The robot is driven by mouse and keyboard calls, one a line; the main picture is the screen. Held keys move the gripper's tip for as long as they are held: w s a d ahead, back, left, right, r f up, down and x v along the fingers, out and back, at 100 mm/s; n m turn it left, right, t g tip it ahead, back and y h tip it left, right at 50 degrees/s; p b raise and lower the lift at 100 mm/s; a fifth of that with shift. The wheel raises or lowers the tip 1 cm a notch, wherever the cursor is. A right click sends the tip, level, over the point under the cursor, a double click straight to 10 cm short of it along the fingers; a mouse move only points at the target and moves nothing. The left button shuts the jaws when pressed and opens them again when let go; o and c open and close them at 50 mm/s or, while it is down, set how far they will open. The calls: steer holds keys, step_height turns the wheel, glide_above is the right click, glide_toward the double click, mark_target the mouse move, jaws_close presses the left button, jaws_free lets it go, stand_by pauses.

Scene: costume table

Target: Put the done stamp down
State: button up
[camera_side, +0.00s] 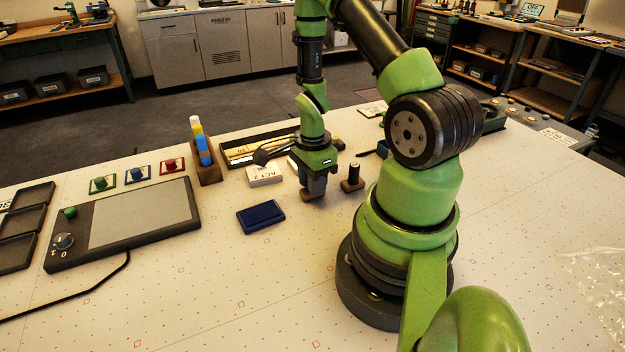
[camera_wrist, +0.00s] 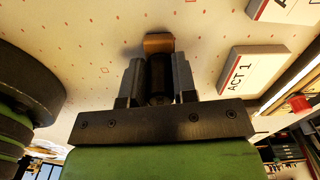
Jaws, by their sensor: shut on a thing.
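My gripper (camera_side: 313,182) points down over the table and is shut on a stamp with a dark handle and a wooden base (camera_side: 312,197). In the wrist view, the fingers of my gripper (camera_wrist: 158,78) close on both sides of the dark handle, and the wooden base of the held stamp (camera_wrist: 158,43) shows beyond the fingertips. The stamp looks upright, at or just above the table; I cannot tell whether it touches. No marking on it is readable. A second stamp (camera_side: 352,180), also dark-handled with a wooden base, stands just right of my gripper.
A dark blue pad (camera_side: 260,216) lies left of my gripper. White ACT 2 cards (camera_side: 265,174) lie behind it; an ACT 1 card (camera_wrist: 248,75) shows in the wrist view. A wooden holder (camera_side: 206,168) and a black-framed panel (camera_side: 130,222) are further left.

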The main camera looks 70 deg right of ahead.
steer(key=o, duration=0.8)
steer(key=shift+f, duration=0.1)
step_height(320, 180, up, 12)
steer(key=shift+f, duration=0.1)
steer(key=w+a+r+n+t, duration=0.1)
steer(key=a+r+n+t, duration=0.3)
steer(key=a+r+n, duration=0.8)
steer(key=s+a+r+n+t, duration=0.1)
steer(key=a+r+n, duration=0.1)
steer(key=n, duration=0.1)
steer(key=s+a+r+n+t+y, duration=0.1)
steer(key=s+a+r+n, duration=0.1)
steer(key=n, duration=0.1)
steer(key=s+a+r+n+t+y, duration=0.1)
steer(key=s+n, duration=0.1)
steer(key=n, duration=0.1)
steer(key=shift+s+a+r+n, duration=0.1)
steer(key=shift+a+r+n, duration=0.2)
steer(key=shift+a+r, duration=0.1)
